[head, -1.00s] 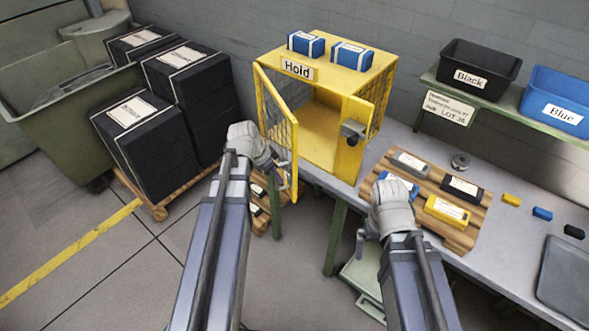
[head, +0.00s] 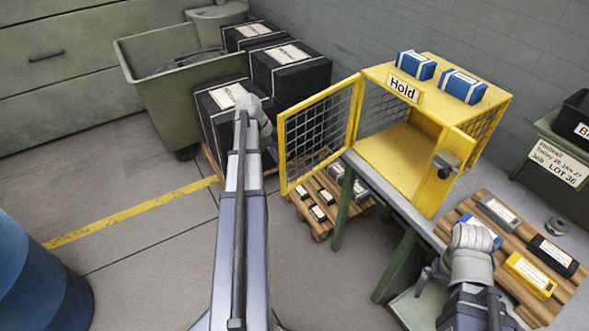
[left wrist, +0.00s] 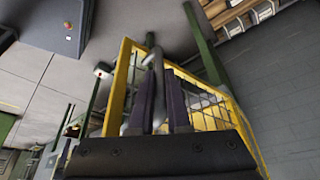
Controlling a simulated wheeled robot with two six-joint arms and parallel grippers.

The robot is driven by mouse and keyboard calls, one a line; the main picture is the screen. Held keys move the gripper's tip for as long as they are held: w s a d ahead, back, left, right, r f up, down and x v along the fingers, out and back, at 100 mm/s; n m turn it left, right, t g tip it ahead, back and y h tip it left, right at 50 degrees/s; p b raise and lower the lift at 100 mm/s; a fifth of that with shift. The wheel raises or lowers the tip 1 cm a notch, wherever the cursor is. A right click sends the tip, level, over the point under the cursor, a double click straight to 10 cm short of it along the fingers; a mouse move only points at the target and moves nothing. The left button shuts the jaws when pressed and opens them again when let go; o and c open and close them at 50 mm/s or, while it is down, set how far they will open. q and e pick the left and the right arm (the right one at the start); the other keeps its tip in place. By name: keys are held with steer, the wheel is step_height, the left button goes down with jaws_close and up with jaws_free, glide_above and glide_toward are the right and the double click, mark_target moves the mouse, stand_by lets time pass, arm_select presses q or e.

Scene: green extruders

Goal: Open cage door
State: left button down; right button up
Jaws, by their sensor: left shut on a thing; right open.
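The yellow cage (head: 425,125) marked "Hold" stands on the bench. Its mesh door (head: 318,95) is swung wide out to the left, and the front opening is uncovered. My left gripper (head: 272,150) is at the door's free edge, its fingers mostly hidden in the head view by my own wrist. In the left wrist view my left fingers (left wrist: 161,108) are closed around a grey upright handle bar (left wrist: 157,62) beside the yellow door frame (left wrist: 119,85). My right gripper (head: 428,282) is open and empty, low by the bench's front edge, left of the wooden board.
Two blue boxes (head: 440,76) lie on the cage roof. Several extruder-like blocks, including a yellow one (head: 530,274), lie on the wooden board (head: 490,278). A loaded pallet (head: 322,222) is under the door. Black boxes (head: 292,77) and a blue drum (head: 38,275) stand left.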

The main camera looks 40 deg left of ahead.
arm_select(q)
steer(key=shift+w+a, duration=0.25)
steer(key=shift+a, duration=0.45)
steer(key=shift+w+a, duration=0.25)
steer(key=shift+a, duration=0.4)
steer(key=shift+w+a, duration=0.25)
steer(key=shift+a, duration=0.45)
steer(key=c, duration=0.9)
jaws_free()
steer(key=p+v, duration=0.7)
steer(key=shift+s+r, duration=0.1)
steer(key=shift+r, duration=0.3)
steer(key=shift+s, duration=0.1)
